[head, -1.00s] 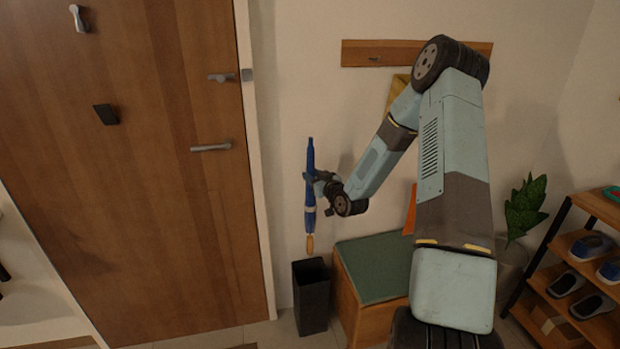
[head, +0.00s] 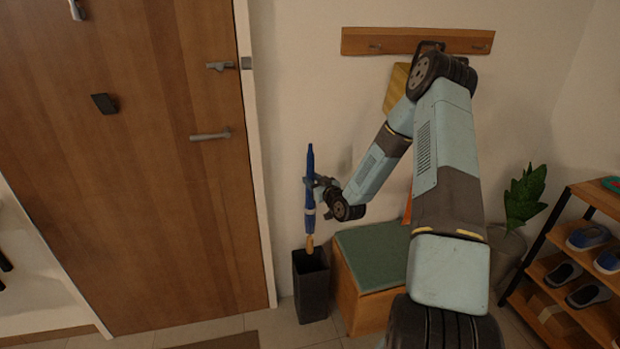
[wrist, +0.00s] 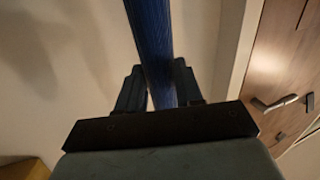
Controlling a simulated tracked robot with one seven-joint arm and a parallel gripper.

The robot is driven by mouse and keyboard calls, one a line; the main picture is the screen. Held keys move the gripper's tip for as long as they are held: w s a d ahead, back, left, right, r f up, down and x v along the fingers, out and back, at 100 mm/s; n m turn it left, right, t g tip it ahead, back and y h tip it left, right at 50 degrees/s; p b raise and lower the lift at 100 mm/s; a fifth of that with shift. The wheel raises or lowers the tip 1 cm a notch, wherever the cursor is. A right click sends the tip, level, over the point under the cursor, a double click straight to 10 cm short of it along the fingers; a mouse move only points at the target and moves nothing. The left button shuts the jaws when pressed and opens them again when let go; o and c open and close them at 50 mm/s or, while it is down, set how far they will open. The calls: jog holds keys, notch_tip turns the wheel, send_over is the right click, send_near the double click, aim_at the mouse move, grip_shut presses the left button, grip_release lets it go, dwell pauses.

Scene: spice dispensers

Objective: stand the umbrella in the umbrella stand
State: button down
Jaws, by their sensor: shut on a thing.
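The blue folded umbrella (head: 310,215) hangs upright in the head view, its wooden handle end pointing down. My gripper (head: 311,183) is shut on its shaft around the middle. The dark, square umbrella stand (head: 312,291) stands on the floor directly below. The umbrella's wooden lower end is at the stand's opening; I cannot tell whether it has passed below the rim. In the wrist view the umbrella (wrist: 152,45) runs between the two fingers of my gripper (wrist: 158,88).
A bench with a green cushion (head: 372,258) stands just right of the stand. A wooden door (head: 150,190) is on the left. A shoe rack (head: 575,265) and a plant (head: 524,198) are at the right. A wooden hook rail (head: 400,41) is on the wall above.

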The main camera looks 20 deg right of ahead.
aim_at(311, 227)
jog(key=shift+f, duration=11.7)
jog(key=c, duration=0.7)
grip_release()
jog(key=shift+o, duration=0.2)
jog(key=shift+s, duration=0.1)
jog(key=v, duration=1.3)
jog(key=shift+s, duration=0.3)
jog(key=shift+d, duration=0.15)
